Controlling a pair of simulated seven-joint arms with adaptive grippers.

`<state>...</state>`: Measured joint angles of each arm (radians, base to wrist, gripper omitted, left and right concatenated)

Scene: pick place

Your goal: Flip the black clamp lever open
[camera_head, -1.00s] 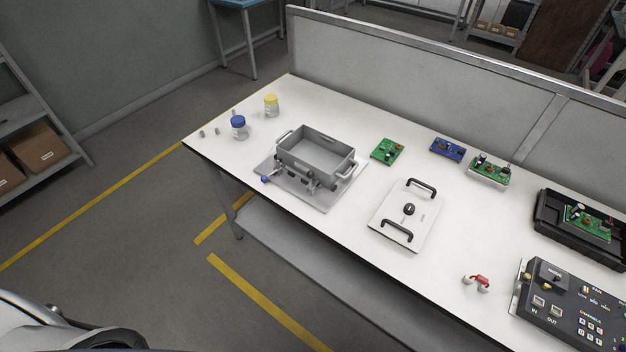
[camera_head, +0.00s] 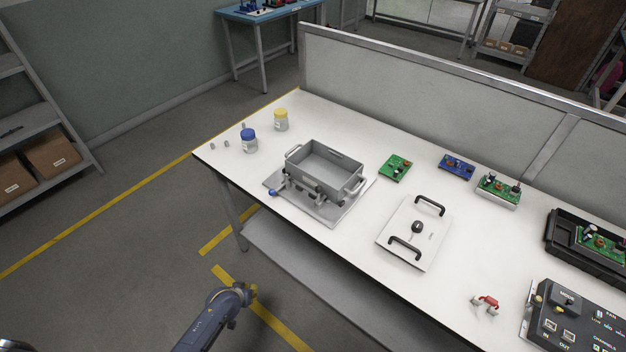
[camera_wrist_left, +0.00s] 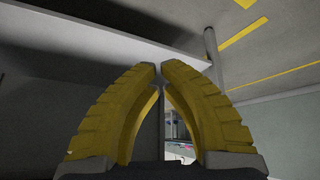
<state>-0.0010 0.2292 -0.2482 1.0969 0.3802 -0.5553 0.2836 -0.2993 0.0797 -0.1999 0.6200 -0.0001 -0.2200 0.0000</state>
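A grey open-topped box (camera_head: 326,170) stands on a grey base plate (camera_head: 322,212) on the white table in the head view. Small clamp parts with dark pieces (camera_head: 312,188) sit along the box's front side. They are too small to tell which is the black clamp lever or its position. A blue-tipped handle (camera_head: 273,192) sticks out at the plate's left corner. My left gripper (camera_head: 251,291) is low in front of the table, well away from the box. In the left wrist view its yellow fingers (camera_wrist_left: 161,67) come together at the tips, with nothing between them. My right gripper is out of view.
A white lid with black handles (camera_head: 414,233) lies right of the box. Jars with blue (camera_head: 249,141) and yellow (camera_head: 281,121) caps stand left. Circuit boards (camera_head: 395,168) lie behind. The white table's front edge (camera_head: 300,248) and lower shelf (camera_head: 300,263) are near my left arm.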

